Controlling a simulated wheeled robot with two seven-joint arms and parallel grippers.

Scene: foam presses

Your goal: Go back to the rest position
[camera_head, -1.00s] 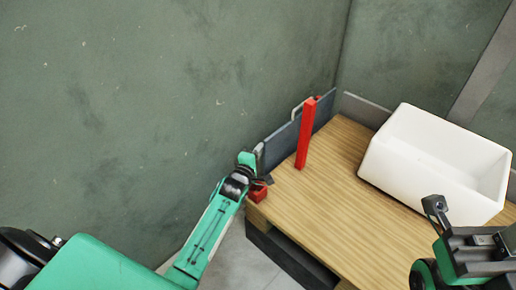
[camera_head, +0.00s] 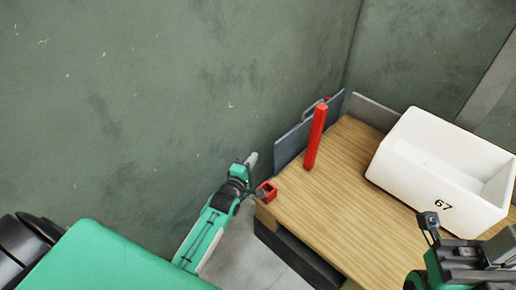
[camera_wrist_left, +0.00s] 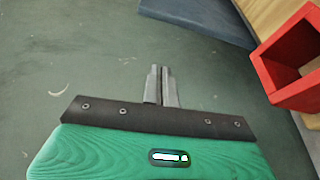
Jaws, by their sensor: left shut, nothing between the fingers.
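My left gripper (camera_head: 251,161) is shut and empty beside the near left corner of the wooden table, close to the green wall. In the left wrist view its two fingers (camera_wrist_left: 161,84) lie together with nothing between them. A small hollow red block (camera_head: 267,191) sits at the table's corner, just right of the gripper and apart from its fingertips; it also shows in the left wrist view (camera_wrist_left: 262,75).
The wooden table (camera_head: 345,205) carries an upright red post (camera_head: 316,138) and a white bin (camera_head: 440,190) marked 67. A grey-blue panel (camera_head: 291,145) with a handle stands along the table's left edge. The table's middle is bare.

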